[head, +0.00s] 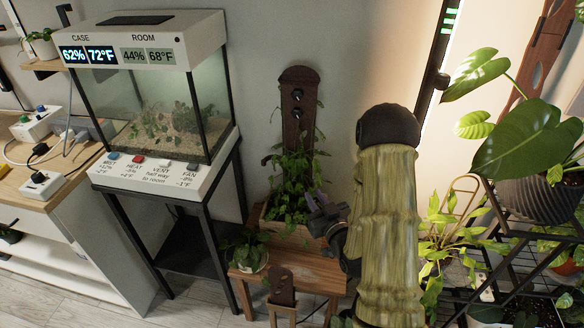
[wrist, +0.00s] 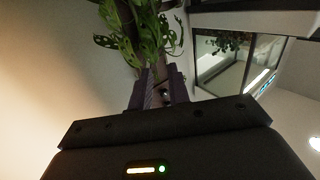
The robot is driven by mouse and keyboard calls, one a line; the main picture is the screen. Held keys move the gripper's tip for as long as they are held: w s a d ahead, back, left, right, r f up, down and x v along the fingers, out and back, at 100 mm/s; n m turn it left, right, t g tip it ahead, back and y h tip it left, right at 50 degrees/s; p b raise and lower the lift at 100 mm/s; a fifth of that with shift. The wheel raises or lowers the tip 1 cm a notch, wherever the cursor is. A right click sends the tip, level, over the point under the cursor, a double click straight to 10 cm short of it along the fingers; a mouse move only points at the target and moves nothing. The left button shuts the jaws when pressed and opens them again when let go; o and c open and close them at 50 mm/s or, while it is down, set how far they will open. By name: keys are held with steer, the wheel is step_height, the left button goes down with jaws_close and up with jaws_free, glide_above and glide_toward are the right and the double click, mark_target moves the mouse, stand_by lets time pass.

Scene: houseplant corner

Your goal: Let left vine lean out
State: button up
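A leafy vine (head: 290,185) grows from a wooden planter box (head: 275,232) up a dark wooden board (head: 299,80) with round dark knobs. Leaves spread to both sides of the board; I cannot tell the separate stems apart. My gripper (head: 322,207) is at the lower right of the vine, close to the leaves. In the wrist view my gripper (wrist: 158,82) has its two purple-grey fingers apart, pointing towards the board and leaves (wrist: 150,35). A small round shiny knob (wrist: 166,95) shows between the fingers; whether they touch it I cannot tell.
The box stands on a low wooden bench (head: 310,272) beside a small potted plant (head: 248,250). A glass case (head: 165,100) on a black stand is to the left. A rack of potted plants (head: 525,195) is at right. Open wall lies above the board.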

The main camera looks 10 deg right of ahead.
steer(key=w+a+b, duration=0.3)
steer(key=w, duration=1.3)
steer(key=shift+a, duration=0.1)
jaws_close()
